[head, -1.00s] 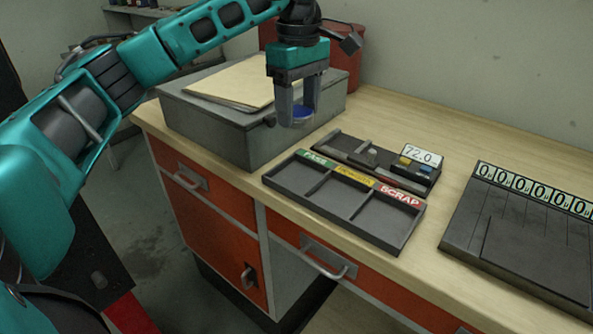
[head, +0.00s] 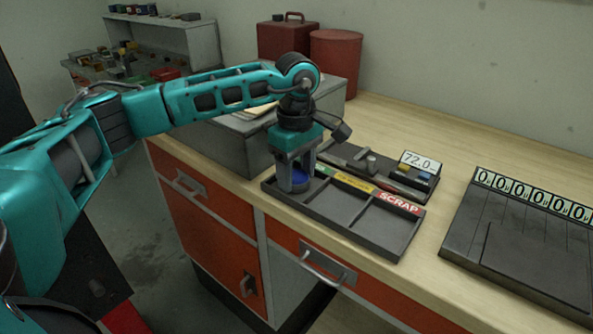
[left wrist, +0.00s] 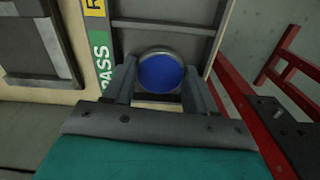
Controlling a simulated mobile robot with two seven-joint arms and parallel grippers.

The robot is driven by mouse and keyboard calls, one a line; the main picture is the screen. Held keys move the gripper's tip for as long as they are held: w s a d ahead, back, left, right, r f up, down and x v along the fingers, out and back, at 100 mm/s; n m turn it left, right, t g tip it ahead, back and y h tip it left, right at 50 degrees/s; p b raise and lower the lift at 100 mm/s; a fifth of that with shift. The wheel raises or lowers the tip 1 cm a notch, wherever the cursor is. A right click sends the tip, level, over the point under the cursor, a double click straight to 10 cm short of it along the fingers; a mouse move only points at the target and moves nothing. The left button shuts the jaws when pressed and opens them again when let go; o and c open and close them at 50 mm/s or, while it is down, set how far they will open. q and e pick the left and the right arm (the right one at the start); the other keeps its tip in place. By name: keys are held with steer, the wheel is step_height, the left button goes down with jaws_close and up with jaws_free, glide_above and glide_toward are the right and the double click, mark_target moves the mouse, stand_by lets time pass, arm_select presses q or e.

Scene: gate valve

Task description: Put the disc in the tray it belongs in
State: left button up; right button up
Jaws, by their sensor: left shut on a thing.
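The disc (head: 298,181) is round and blue with a metal rim; in the left wrist view its blue face (left wrist: 160,73) shows between the fingers. My left gripper (head: 295,188) is shut on it, pointing down at the left compartment of the dark three-part tray (head: 385,229). That compartment has the green PASS label (left wrist: 103,66). The disc is low over or inside it; I cannot tell whether it touches the floor. The middle compartment has a yellow label (head: 352,185), the right a red SCRAP label (head: 398,203). My right gripper is out of view.
A gauge with a display reading 72.0 (head: 419,163) stands behind the tray. A dark panel with number windows (head: 520,240) lies to the right. A grey box (head: 235,146) stands at the left, and red containers (head: 336,62) behind. The tray's other compartments look empty.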

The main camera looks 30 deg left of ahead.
mark_target(297, 177)
arm_select(q)
steer(key=shift+f, duration=0.1)
steer(key=o, duration=1.1)
steer(key=shift+c, duration=0.2)
step_height(297, 177, up, 12)
steer(key=shift+r, duration=0.2)
